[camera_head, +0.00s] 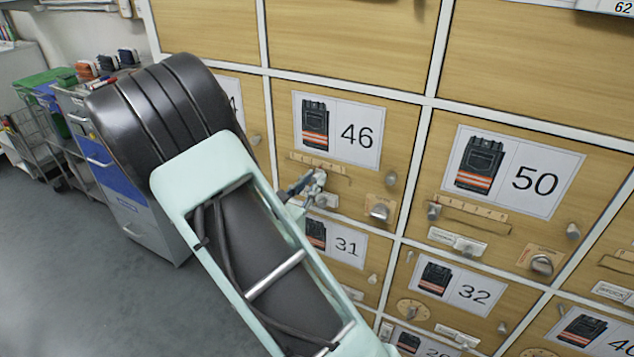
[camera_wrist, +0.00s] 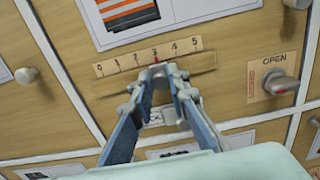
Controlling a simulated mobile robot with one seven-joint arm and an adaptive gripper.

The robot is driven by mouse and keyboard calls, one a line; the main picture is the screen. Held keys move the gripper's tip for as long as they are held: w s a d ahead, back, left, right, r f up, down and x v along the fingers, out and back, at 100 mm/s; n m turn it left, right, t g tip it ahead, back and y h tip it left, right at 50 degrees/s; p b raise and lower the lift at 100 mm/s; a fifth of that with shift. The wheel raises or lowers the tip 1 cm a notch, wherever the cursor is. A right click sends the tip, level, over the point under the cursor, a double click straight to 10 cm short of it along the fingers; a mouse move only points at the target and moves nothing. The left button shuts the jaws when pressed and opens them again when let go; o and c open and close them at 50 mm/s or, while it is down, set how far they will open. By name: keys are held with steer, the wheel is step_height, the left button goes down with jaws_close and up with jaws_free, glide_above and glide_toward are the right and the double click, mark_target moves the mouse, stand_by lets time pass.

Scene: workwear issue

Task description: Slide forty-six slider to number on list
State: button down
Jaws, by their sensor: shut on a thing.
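Below the label is a number scale (camera_head: 318,163), which also shows in the wrist view (camera_wrist: 125,66) with numbers from 0 to 5. My gripper (camera_wrist: 158,76) is shut on the slider knob, mostly hidden between the fingertips. In the head view my gripper (camera_head: 313,186) is just under the scale. A red pointer (camera_wrist: 155,58) stands at about 3, between the 2 and the 4. No list can be made out.
A turning latch (camera_wrist: 281,84) marked OPEN is right of the scale. Locker 50 (camera_head: 400,200) is to the right, locker 31 (camera_head: 345,275) below. A small round knob (camera_wrist: 26,75) sticks out at left. A grey cabinet (camera_head: 150,225) stands left of my arm.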

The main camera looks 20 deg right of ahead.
steer(key=c, duration=1.8)
jaws_free()
steer(key=shift+c, duration=0.2)
steer(key=v, duration=1.2)
steer(key=shift+d, duration=0.1)
